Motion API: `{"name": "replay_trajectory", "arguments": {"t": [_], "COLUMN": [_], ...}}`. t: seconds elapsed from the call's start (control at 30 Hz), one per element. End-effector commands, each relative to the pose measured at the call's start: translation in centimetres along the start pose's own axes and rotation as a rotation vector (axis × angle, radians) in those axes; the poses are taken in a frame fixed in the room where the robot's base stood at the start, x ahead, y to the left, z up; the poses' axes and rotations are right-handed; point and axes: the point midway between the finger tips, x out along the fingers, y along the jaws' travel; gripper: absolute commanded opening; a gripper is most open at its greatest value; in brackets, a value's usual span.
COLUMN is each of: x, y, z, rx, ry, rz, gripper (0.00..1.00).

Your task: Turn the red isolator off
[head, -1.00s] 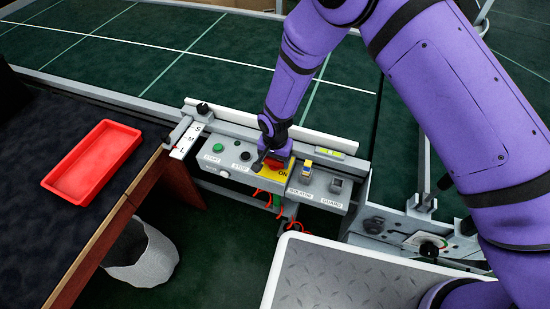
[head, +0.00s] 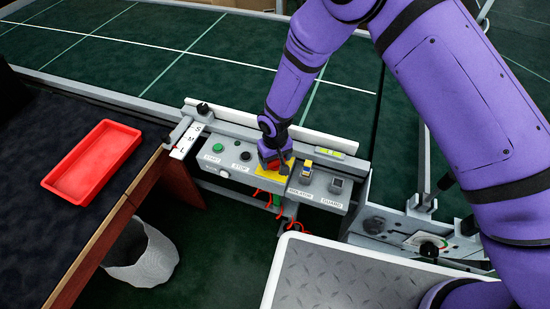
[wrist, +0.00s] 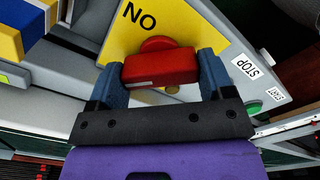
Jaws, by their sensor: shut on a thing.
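The red isolator is a red handle (wrist: 160,68) on a yellow plate (wrist: 190,28) lettered ON, which shows upside down in the wrist view. In the head view the yellow plate (head: 283,172) is on the sloping grey control box, and my gripper (head: 272,158) covers most of the handle and the lettering. In the wrist view my gripper (wrist: 160,62) is shut on the red handle, with one blue finger at each end of it. The handle's exact angle on the plate is hard to tell.
A red tray (head: 93,160) lies on the dark table at left. Orange cables hang below the box.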

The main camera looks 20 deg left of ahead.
Motion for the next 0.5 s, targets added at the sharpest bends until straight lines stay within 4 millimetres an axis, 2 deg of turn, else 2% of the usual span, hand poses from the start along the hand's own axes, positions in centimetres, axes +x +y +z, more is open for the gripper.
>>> {"name": "replay_trajectory", "arguments": {"t": [0.5], "x": [0.05], "y": [0.00], "z": [0.07], "rx": [-0.478], "ry": [-0.002], "rz": [-0.001], "gripper": [0.51]}}
